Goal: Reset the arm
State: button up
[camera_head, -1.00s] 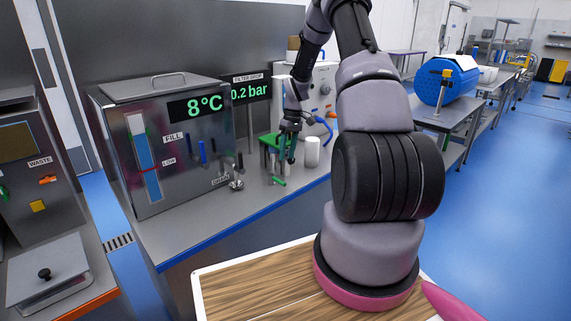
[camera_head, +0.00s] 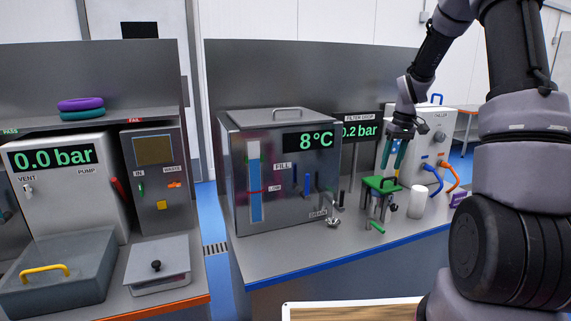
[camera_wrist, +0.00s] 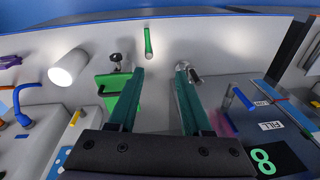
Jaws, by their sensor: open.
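My gripper (camera_head: 400,146) is at the end of my raised arm, above the right part of the bench. Its two teal fingers point down and are apart, with nothing between them. The wrist view shows both fingers (camera_wrist: 156,100) spread over the grey bench top. A green stand (camera_head: 381,184) is just below the fingers in the head view. It also shows beside the left finger in the wrist view (camera_wrist: 107,84). I cannot tell whether the fingers touch it.
A steel tank (camera_head: 262,212) reading 8°C stands left of my gripper. A white cylinder (camera_head: 417,201) stands close to the stand's right. A chiller box (camera_head: 432,150) with blue and orange hoses is behind.

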jog(key=s+a+r+m+t, duration=0.1)
jog(key=s+a+r+m, duration=0.15)
jog(key=s+r, duration=0.45)
jog(key=s+a+r+m+t, duration=0.1)
jog(key=s+a+r+t, duration=0.2)
jog(key=r, duration=0.6)
jog(key=s+a+r+m+t, duration=0.1)
jog(key=s+a+r, duration=0.1)
jog(key=s, duration=0.7)
jog(key=s+a+r+m+t, duration=0.1)
jog(key=s+a+r+m, duration=0.1)
jog(key=s, duration=0.7)
jog(key=shift+s+a+r+y, duration=0.15)
jog(key=shift+a+r+y, duration=0.2)
jog(key=shift+r, duration=0.55)
